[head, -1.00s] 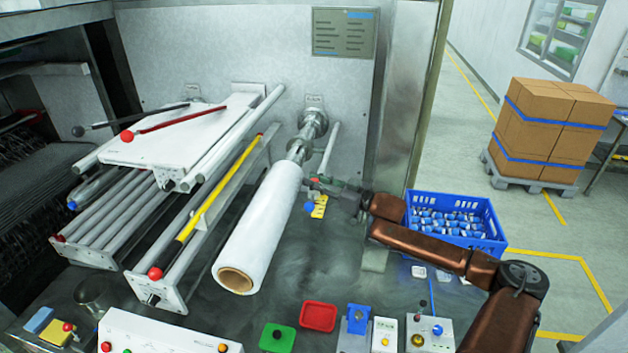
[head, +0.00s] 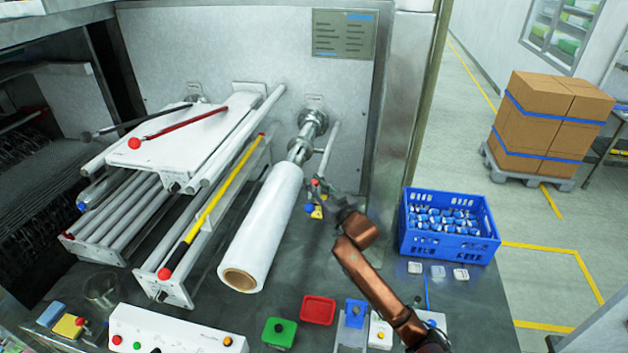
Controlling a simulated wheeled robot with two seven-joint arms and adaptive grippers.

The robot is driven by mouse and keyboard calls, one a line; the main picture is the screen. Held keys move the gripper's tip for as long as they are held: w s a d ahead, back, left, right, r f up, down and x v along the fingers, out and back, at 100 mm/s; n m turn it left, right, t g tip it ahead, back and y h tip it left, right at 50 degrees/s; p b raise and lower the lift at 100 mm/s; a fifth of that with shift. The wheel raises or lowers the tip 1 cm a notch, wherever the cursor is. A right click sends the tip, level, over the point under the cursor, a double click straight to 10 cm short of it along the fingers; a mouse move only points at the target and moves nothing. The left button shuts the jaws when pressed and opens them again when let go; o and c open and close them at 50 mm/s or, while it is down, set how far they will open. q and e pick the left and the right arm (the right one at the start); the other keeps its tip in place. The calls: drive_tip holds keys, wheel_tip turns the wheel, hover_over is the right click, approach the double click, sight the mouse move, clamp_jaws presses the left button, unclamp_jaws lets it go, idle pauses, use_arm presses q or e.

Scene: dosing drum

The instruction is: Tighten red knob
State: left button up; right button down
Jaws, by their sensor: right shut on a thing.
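A small red knob (head: 315,182) shows beside the white film roll (head: 262,225), near the roll's upper right side. My right gripper (head: 319,187) is at this knob and shut on it. The fingers cover part of the knob, so its seat is hidden. My right arm comes up from the bottom of the head view to the right of the roll. My left gripper is not in view.
A blue knob (head: 309,208) sits just below the gripper by a yellow plate. A blue crate (head: 449,250) of small bottles stands to the right. Several small boxes and a red tray (head: 318,310) line the front.

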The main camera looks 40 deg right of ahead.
drive_tip(key=shift+m+h, duration=0.9)
drive_tip(key=shift+h, duration=0.3)
drive_tip(key=shift+m+g+h, duration=0.6)
drive_tip(key=shift+h, duration=0.3)
drive_tip(key=shift+m+h, duration=0.3)
drive_tip(key=shift+h, duration=0.1)
drive_tip(key=c, duration=1.7)
unclamp_jaws()
drive_tip(key=shift+c, duration=0.2)
